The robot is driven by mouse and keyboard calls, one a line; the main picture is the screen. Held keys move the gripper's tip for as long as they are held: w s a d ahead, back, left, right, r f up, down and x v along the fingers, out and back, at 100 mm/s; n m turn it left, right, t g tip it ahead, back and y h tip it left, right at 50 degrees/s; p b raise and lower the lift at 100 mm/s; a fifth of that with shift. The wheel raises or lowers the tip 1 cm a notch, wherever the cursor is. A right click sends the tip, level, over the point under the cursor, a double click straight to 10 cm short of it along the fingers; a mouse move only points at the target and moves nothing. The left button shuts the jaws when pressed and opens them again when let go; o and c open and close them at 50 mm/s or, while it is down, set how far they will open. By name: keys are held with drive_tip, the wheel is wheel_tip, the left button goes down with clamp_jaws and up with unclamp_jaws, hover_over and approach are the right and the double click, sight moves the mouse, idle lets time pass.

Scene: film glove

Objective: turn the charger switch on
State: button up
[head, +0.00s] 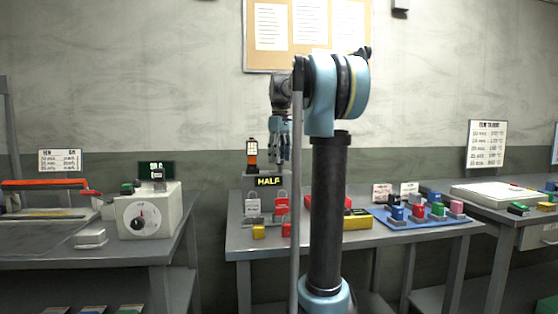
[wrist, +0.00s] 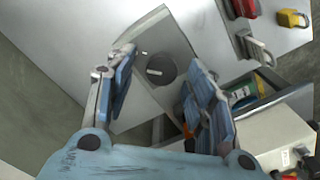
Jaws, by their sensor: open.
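In the wrist view a grey box (wrist: 150,35) carries a dark round knob (wrist: 160,69) with a pale bar across it, which looks like the charger switch. The bar lies nearly level in that view. My gripper (wrist: 160,85) is open, with one blue finger on each side of the knob in the picture; I cannot tell the height gap. The knob cannot be made out there.
A HALF sign (head: 268,181) and padlocks, grey (head: 253,206) and red (head: 281,204), stand near my gripper. A blue tray (head: 425,229) with coloured blocks lies right. A white box with a dial (head: 142,218) is on the left table. My arm hides part of the middle table.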

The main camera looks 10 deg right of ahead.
wheel_tip(320, 180, up, 11)
drive_tip(key=shift+r, duration=0.15)
idle(0.4)
